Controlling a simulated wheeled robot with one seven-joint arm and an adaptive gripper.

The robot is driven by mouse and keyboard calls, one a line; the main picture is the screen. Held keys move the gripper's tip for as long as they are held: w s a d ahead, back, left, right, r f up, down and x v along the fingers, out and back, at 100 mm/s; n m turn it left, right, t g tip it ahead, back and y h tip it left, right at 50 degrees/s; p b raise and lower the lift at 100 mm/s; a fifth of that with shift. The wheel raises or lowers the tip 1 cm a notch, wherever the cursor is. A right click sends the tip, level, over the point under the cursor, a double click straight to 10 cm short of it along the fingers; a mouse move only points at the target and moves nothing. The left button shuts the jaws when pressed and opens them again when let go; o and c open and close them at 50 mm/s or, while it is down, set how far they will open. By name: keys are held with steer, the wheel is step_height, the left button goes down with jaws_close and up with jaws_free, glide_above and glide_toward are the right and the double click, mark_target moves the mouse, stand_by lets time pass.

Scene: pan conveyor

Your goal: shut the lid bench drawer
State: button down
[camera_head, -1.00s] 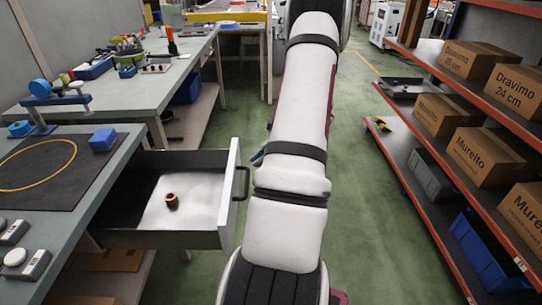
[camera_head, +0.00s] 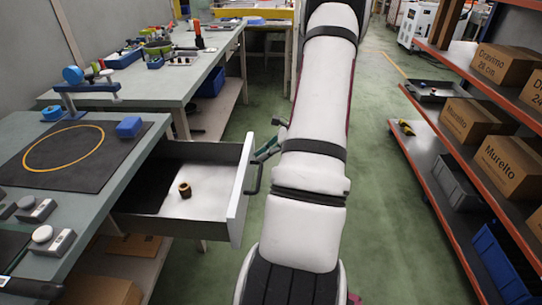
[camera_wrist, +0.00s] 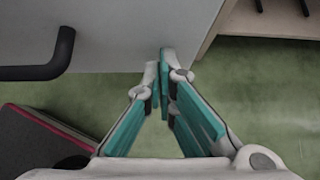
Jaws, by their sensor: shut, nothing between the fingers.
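The drawer (camera_head: 165,228) stands pulled out from the left bench (camera_head: 80,205). Its pale front panel (camera_head: 241,200) carries a black bar handle (camera_head: 258,172). A small brown knob-like piece (camera_head: 185,190) stands on the drawer floor. My gripper (camera_head: 264,152) is beside the outer face of the front panel, near its far end, partly hidden behind my arm. In the wrist view, my teal fingers (camera_wrist: 164,62) are together and empty, with their tips at the panel (camera_wrist: 125,30). The handle (camera_wrist: 40,62) is to their left. I cannot tell whether the tips touch the panel.
The bench top holds a dark mat with a yellow ring (camera_head: 64,148), a blue block (camera_head: 129,127) and grey-white devices (camera_head: 52,242). A shelf rack with cartons (camera_head: 470,120) and blue bins (camera_head: 500,260) lines the right. Green floor (camera_head: 385,215) is open between.

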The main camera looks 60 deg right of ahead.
steer(key=b, duration=0.2)
glide_above(178, 163)
steer(key=shift+s+d, duration=0.1)
stand_by(0.4)
